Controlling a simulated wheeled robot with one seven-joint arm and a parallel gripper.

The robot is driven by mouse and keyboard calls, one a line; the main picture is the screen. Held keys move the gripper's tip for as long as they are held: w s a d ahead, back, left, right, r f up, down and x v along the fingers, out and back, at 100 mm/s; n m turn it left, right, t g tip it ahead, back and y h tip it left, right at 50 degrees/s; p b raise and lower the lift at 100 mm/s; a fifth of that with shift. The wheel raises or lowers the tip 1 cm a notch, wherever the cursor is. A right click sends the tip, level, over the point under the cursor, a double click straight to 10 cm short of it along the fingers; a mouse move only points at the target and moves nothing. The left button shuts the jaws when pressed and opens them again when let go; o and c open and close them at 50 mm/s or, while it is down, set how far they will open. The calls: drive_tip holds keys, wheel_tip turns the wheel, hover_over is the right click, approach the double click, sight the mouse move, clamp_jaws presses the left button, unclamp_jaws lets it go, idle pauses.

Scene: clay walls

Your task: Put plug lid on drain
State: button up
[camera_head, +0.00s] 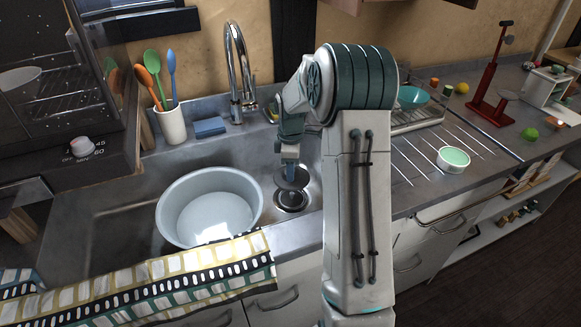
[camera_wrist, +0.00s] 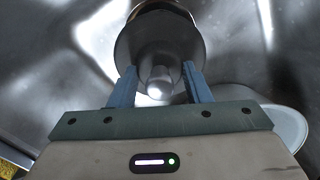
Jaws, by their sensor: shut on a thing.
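The plug lid (camera_head: 291,178) is a dark round disc, tilted, held just above the drain. My gripper (camera_head: 291,165) is shut on the plug lid's knob. In the wrist view the lid (camera_wrist: 160,45) shows as a round metal disc, its shiny knob between the two blue fingers of my gripper (camera_wrist: 160,84). The drain (camera_head: 291,201) is a round, dark-centred ring in the sink floor, directly under the lid in the head view. In the wrist view the lid hides most of the drain; a piece of a ring shows at its upper edge.
A large pale basin (camera_head: 209,206) stands in the sink left of the drain; its edge also shows in the wrist view (camera_wrist: 290,125). The faucet (camera_head: 238,75) rises behind. A patterned cloth (camera_head: 150,285) hangs over the front edge. A blue sponge (camera_head: 210,127) lies behind the basin.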

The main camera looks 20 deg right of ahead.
drive_tip(key=b, duration=0.4)
hover_over(292, 193)
drive_tip(key=shift+a+f, duration=0.15)
drive_tip(key=shift+f, duration=2.35)
drive_tip(key=shift+f+b, duration=0.45)
drive_tip(key=shift+f, duration=1.15)
drive_tip(key=shift+f+p, duration=0.25)
drive_tip(key=shift+p, duration=0.05)
drive_tip(key=o, duration=1.1)
drive_tip(key=shift+r, duration=0.1)
